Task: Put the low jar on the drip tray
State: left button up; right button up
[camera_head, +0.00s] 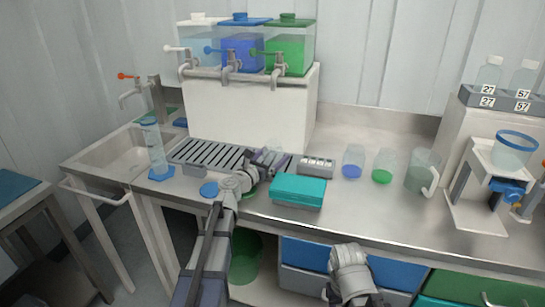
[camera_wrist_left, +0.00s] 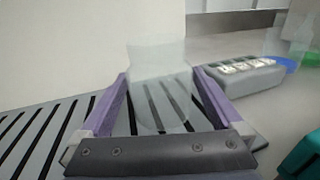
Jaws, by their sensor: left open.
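A clear, colourless jar (camera_wrist_left: 160,85), which looks like the low jar, stands upright between my left gripper's fingers in the left wrist view. The dark slats of the drip tray (camera_wrist_left: 40,130) show through and around its lower part. In the head view the slatted grey drip tray (camera_head: 190,153) lies before the white stand, and the jar is only a faint shape behind my gripper. My left gripper (camera_head: 268,160), with purple fingers, is open around the jar at the tray's right end. Contact of fingers with glass cannot be made out. My right gripper's jaws are not visible.
A teal box (camera_head: 298,191) and a grey labelled block (camera_head: 317,166) are right of my left gripper. Further right stand a blue-bottomed glass (camera_head: 352,162), a green-bottomed glass (camera_head: 383,167) and a handled jug (camera_head: 421,172). Taps (camera_head: 231,68) hang above the tray. A tall cylinder (camera_head: 154,150) stands left.

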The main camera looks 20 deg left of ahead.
pick_arm(q)
jog(key=v, duration=1.2)
jog(key=shift+r, duration=0.2)
